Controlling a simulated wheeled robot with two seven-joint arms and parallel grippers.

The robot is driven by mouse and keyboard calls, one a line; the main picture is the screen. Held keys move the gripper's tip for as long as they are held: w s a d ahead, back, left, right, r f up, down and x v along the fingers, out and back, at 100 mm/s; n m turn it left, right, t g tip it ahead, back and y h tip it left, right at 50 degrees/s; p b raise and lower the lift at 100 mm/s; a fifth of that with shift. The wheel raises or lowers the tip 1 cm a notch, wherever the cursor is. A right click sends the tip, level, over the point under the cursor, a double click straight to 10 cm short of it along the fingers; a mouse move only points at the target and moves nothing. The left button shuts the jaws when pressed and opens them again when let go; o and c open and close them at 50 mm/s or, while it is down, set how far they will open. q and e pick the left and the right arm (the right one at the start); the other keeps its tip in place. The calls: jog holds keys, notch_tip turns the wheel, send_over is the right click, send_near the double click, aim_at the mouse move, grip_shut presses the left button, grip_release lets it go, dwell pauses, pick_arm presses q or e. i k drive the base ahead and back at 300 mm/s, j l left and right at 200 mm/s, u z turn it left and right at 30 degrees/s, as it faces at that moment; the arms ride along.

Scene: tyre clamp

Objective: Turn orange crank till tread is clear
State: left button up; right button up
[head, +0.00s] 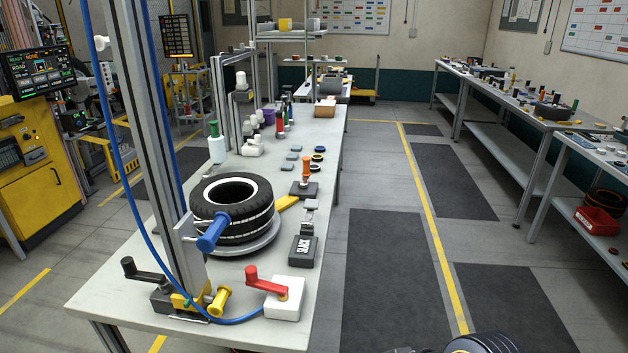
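A black tyre (203,204) with white stripes lies flat on a grey round plate (268,244) on the workbench. An orange upright handle (306,168) stands on a dark block (303,189) behind and right of the tyre; it looks like the orange crank. A blue cylinder (213,233) on the metal post overlaps the front of the tyre; I cannot tell whether it touches. A yellow bar (288,202) lies between the tyre and the dark block. A dark block marked "SLACK" (302,250) sits right of the tyre.
A red crank (265,282) on a white box (286,298), a black crank (146,271) and a yellow knob (219,300) are at the bench's front. A tall metal post (150,130) and blue hose rise at left. The floor right of the bench is clear.

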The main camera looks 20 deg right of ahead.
aim_at(306, 174)
jog(key=k+u, duration=0.5)
jog(key=u, duration=0.25)
jog(key=k+j+u, duration=0.2)
jog(key=u, duration=0.15)
jog(key=i+l, duration=0.1)
jog(key=l, duration=0.5)
jog(key=i+l, duration=0.15)
jog(key=l, duration=0.45)
jog(key=i+l, duration=0.1)
jog(key=l, duration=0.5)
jog(key=i+l+u, duration=0.1)
jog(key=l, duration=0.55)
jog(key=i+l, duration=0.15)
jog(key=l, duration=0.45)
jog(key=i+l, duration=0.1)
jog(key=l, duration=0.5)
jog(key=i+l, duration=0.1)
jog(key=l, duration=0.5)
jog(key=i+l+u, duration=0.1)
jog(key=l, duration=0.55)
